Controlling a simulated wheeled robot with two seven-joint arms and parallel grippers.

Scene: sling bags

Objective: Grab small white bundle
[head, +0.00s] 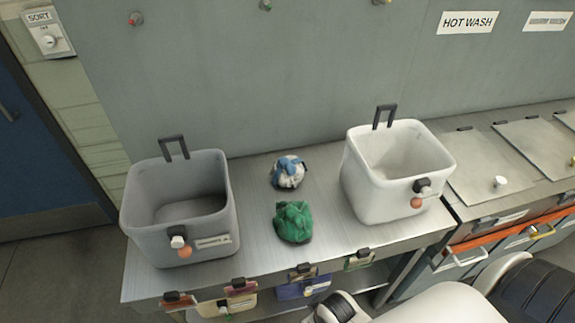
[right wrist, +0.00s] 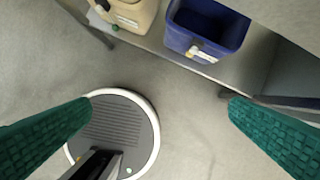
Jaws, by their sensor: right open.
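A small white bundle (head: 288,172) with blue patches sits on the metal counter (head: 262,248), between the two bins and toward the back wall. A green bundle (head: 294,222) sits just in front of it. My right gripper (right wrist: 160,106) is open in the right wrist view, with its two green textured fingers wide apart and nothing between them. It points down at the floor, and neither bundle shows in that view. My right arm shows at the lower right of the head view. My left gripper is not in view.
A grey bin (head: 182,205) stands left of the bundles and a white bin (head: 398,172) stands right. Small tags hang along the counter's front edge. A blue bin (right wrist: 205,30) and a cream bin (right wrist: 128,14) sit on a lower shelf. Lidded compartments (head: 487,165) lie farther right.

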